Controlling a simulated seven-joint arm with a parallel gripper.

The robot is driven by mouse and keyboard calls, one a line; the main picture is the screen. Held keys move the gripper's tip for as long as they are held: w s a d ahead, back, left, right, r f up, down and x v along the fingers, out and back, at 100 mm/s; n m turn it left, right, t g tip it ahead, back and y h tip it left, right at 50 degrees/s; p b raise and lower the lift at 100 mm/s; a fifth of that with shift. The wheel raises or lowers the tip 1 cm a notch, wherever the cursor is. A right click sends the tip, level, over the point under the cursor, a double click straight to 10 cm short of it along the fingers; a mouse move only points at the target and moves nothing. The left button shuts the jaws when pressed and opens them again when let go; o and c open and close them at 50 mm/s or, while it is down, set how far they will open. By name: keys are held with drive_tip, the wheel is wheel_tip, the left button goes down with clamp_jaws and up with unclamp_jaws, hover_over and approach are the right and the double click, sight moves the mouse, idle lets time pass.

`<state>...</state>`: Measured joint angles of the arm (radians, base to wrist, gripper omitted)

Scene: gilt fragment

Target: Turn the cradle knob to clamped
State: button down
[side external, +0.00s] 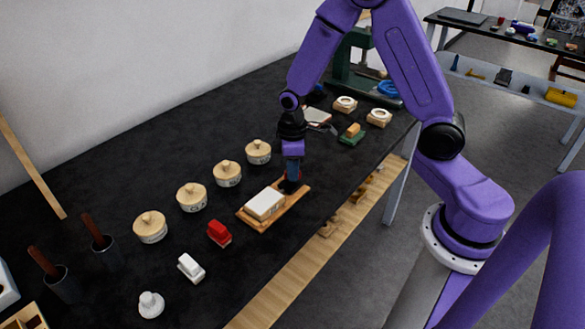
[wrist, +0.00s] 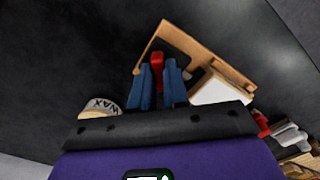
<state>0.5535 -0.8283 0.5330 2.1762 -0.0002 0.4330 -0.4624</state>
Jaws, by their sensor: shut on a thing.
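The cradle is a flat wooden board (side external: 252,224) on the black table, with a cream block (side external: 264,204) lying on it. My gripper (side external: 292,178) points down at the board's far right end. In the wrist view its blue fingers (wrist: 158,82) are shut on a narrow red piece, which looks like the cradle knob (wrist: 157,62). The knob stands by a dark patch of the board (wrist: 205,46), beside the cream block (wrist: 218,90). In the side view the fingers hide the knob. Its turn position and any markings cannot be read.
Several lidded wooden pots (side external: 192,198) stand in a row left of the board. A red block (side external: 219,234), a white block (side external: 191,268) and a white knobbed piece (side external: 151,304) lie nearer. A green-based piece (side external: 351,135) and wooden rings (side external: 379,117) stand beyond the gripper.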

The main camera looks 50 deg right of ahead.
drive_tip(key=n, duration=0.4)
drive_tip(key=shift+n, duration=2.7)
drive_tip(key=c, duration=1.1)
unclamp_jaws()
drive_tip(key=shift+r, duration=0.15)
wheel_tip(320, 180, up, 17)
drive_tip(key=shift+r, duration=0.1)
